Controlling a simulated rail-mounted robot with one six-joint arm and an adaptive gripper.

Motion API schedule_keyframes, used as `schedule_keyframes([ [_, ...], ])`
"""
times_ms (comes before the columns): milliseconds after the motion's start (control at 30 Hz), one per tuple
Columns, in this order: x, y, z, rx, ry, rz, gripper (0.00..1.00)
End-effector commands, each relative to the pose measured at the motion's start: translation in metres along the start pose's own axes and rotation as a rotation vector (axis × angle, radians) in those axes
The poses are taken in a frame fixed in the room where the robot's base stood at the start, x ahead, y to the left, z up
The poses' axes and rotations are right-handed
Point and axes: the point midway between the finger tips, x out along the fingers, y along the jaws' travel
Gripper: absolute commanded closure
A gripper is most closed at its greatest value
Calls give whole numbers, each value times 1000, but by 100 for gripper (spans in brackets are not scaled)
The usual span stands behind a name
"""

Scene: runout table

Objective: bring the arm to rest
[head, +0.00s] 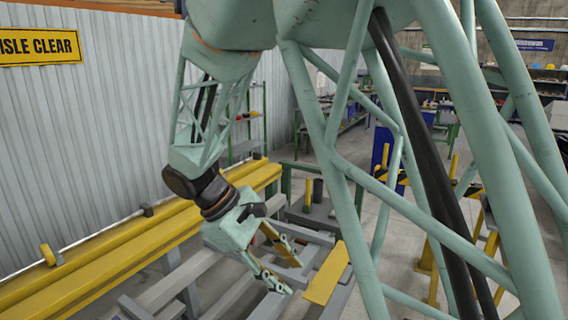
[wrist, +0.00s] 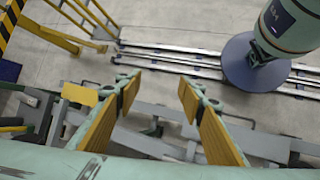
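My gripper (head: 281,272) hangs from my pale green arm in the head view, pointing down and to the right. Its two yellow-padded fingers are spread apart with nothing between them. In the wrist view my gripper (wrist: 158,84) also shows open and empty, with the grey frame of the runout table (wrist: 150,143) and bare floor visible past the fingers. In the head view the gripper is in front of the table's grey beams (head: 180,284). I cannot tell how high it is above them. Part of the table is hidden behind my arm.
Long yellow beams (head: 120,252) run along the table's left side, beside a corrugated wall (head: 90,130). A yellow plate (head: 326,273) lies just right of the gripper. Yellow posts (head: 435,255) stand farther right. Floor rails (wrist: 180,57) cross open concrete in the wrist view.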

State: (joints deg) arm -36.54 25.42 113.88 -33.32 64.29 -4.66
Motion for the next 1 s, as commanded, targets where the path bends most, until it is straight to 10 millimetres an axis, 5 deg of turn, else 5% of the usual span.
schedule_keyframes([
  [533, -3, 32, 120, 292, 76, -141, 64],
  [1000, -8, 32, 207, 525, 147, -235, 64],
])
